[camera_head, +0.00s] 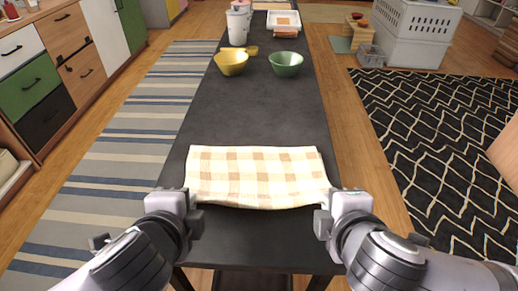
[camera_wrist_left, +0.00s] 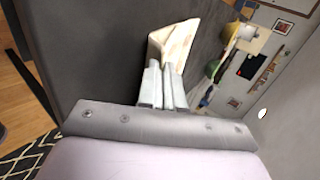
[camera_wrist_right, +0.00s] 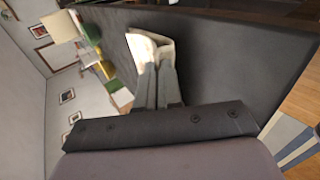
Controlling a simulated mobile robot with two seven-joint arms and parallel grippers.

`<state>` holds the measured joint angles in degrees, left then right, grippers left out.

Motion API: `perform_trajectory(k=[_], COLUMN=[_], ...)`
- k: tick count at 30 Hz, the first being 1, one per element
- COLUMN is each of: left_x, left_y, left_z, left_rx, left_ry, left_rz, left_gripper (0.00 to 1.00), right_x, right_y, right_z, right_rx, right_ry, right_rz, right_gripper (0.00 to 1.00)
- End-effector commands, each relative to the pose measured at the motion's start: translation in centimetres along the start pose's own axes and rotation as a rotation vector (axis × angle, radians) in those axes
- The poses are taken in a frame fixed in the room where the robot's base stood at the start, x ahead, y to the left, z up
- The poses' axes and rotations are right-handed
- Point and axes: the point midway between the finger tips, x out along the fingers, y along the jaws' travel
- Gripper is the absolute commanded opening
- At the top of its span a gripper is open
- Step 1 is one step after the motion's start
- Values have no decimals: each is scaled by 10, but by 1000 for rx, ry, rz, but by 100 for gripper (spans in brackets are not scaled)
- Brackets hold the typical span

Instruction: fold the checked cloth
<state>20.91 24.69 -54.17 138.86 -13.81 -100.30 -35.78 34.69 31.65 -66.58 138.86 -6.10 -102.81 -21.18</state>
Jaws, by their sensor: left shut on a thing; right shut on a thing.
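The checked cloth (camera_head: 257,173), cream with tan squares, lies spread across the near part of the dark table. Its near edge looks slightly raised and sags between my grippers. My left gripper (camera_head: 186,197) is shut on the cloth's near left corner, and my right gripper (camera_head: 327,197) is shut on its near right corner. In the left wrist view the fingers (camera_wrist_left: 162,68) pinch the cloth (camera_wrist_left: 172,42), seen edge-on. In the right wrist view the fingers (camera_wrist_right: 156,70) pinch the cloth (camera_wrist_right: 148,46) in the same way. The pinched corners are partly hidden by the fingers.
The dark table (camera_head: 260,105) is clear between the cloth and the bowls. A yellow bowl (camera_head: 231,63) and a green bowl (camera_head: 286,64) stand farther back. White canisters (camera_head: 238,24) and a white tray (camera_head: 284,20) are behind them. A white crate (camera_head: 415,30) stands on the floor at right.

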Motion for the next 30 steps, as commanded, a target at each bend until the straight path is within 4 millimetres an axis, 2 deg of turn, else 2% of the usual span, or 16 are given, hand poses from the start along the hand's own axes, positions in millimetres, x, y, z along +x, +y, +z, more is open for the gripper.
perform_trajectory(k=[11, 12, 15, 30], left_x=[-1, -1, -1, -2], left_y=[3, 3, 3, 1], left_z=[0, 0, 0, 0], left_rx=[0, 0, 0, 0], left_ry=[1, 1, 1, 1], left_rz=[-12, -12, -12, -12], left_gripper=[0, 18, 47, 47], right_x=[-1, -1, -1, -2], right_y=[-3, -3, -3, -1], right_z=[0, 0, 0, 0], right_rx=[0, 0, 0, 0], right_ry=[1, 1, 1, 1], right_rz=[12, 12, 12, 11], right_gripper=[0, 18, 47, 47])
